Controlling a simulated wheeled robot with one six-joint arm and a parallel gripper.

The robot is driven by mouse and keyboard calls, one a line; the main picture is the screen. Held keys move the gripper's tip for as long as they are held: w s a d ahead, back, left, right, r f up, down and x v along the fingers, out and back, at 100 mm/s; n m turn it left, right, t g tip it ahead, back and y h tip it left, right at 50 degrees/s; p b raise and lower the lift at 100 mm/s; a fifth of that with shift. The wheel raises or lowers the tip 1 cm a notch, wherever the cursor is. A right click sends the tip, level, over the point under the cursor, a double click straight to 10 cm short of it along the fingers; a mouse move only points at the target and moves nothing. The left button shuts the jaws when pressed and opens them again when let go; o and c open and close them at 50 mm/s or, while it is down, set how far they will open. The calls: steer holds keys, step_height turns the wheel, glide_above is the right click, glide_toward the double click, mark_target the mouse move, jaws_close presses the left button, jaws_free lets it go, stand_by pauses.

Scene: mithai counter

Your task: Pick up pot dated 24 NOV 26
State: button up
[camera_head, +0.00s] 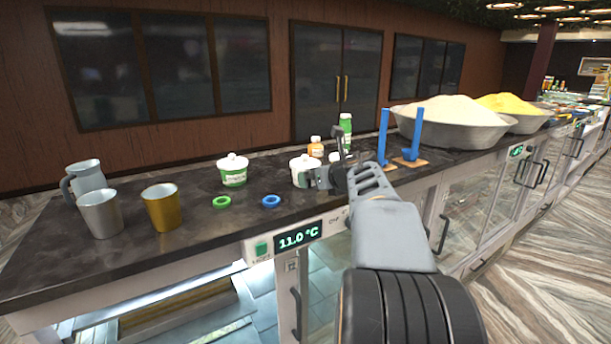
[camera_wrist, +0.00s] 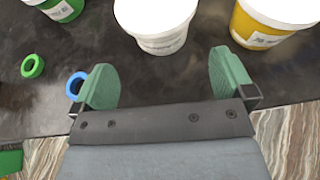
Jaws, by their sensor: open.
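Several lidded white pots stand on the dark counter. One pot with a green label (camera_head: 232,172) is at the left and shows in the wrist view's upper left (camera_wrist: 62,8). A plain white pot (camera_head: 300,168) is partly behind my gripper (camera_head: 318,178); in the wrist view this white pot (camera_wrist: 158,22) is ahead of the fingers, between their lines. A pot with a yellow label (camera_wrist: 262,30) is at the wrist view's upper right. Small print shows on the labels, but I cannot read any date. My gripper (camera_wrist: 163,82) is open and empty, with green fingers apart from the pots.
A green ring (camera_head: 222,202) and a blue ring (camera_head: 271,201) lie at the front; the blue ring (camera_wrist: 76,84) is beside my left finger. Metal cups (camera_head: 101,215) stand left. Orange and green bottles (camera_head: 346,128), blue posts (camera_head: 383,137) and a heaped bowl (camera_head: 452,128) are behind or right.

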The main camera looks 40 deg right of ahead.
steer(key=shift+p+x, duration=0.4)
steer(key=shift+x, duration=3.35)
steer(key=shift+s+f, duration=0.1)
steer(key=shift+c, duration=0.4)
steer(key=c, duration=0.7)
